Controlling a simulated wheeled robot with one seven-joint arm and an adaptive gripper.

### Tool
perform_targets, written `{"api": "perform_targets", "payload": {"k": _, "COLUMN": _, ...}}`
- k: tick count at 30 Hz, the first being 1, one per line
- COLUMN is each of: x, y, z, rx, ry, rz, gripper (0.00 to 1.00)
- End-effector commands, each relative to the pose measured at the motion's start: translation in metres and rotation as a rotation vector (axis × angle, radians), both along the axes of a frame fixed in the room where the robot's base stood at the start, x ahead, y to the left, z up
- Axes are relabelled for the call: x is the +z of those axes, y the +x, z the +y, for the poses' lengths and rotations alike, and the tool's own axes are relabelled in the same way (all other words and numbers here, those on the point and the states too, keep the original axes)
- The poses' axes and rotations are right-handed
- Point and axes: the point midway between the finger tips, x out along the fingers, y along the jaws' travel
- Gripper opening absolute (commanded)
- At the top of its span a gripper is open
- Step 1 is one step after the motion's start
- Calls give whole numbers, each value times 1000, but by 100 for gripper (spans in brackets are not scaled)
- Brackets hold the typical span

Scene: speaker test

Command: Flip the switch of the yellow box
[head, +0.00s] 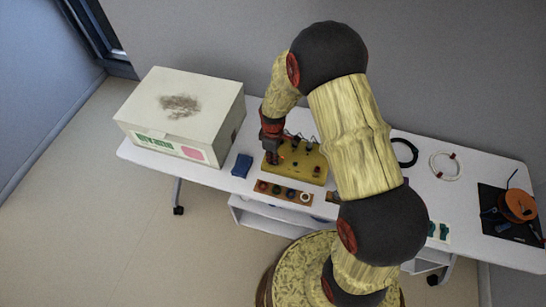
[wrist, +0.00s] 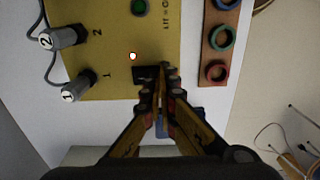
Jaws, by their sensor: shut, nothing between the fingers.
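The yellow box (head: 312,174) stands on the white table; its top fills the upper left of the wrist view (wrist: 105,85). My gripper (head: 272,158) is over the box's left end, pointing down. In the wrist view my gripper's fingers (wrist: 162,70) are shut, with nothing seen between them. The tips are beside a small black part (wrist: 146,75), probably the switch, partly hidden by the fingers; I cannot tell whether they touch or which way it is set. A small lamp (wrist: 133,56) next to it glows white with an orange rim. A green round part (wrist: 140,7) is farther along.
Grey plugs marked 1 (wrist: 76,90) and 2 (wrist: 65,38) have cables. A brown strip with coloured rings (head: 285,192) lies in front of the box. A blue block (head: 242,165) and large white carton (head: 180,115) are left. Cable coils (head: 446,166) and an orange reel (head: 517,205) are right.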

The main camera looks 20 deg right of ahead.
Motion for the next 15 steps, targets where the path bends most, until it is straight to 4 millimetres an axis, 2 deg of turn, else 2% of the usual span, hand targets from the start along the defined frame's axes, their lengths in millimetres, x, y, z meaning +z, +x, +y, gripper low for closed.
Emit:
{"api": "perform_targets", "payload": {"k": 4, "x": -10, "y": -3, "z": 2, "rx": 0, "ry": 0, "rz": 3, "gripper": 0}}
{"api": "perform_targets", "payload": {"k": 15, "x": -8, "y": -2, "z": 0, "rx": 0, "ry": 0, "rz": 4, "gripper": 0}}
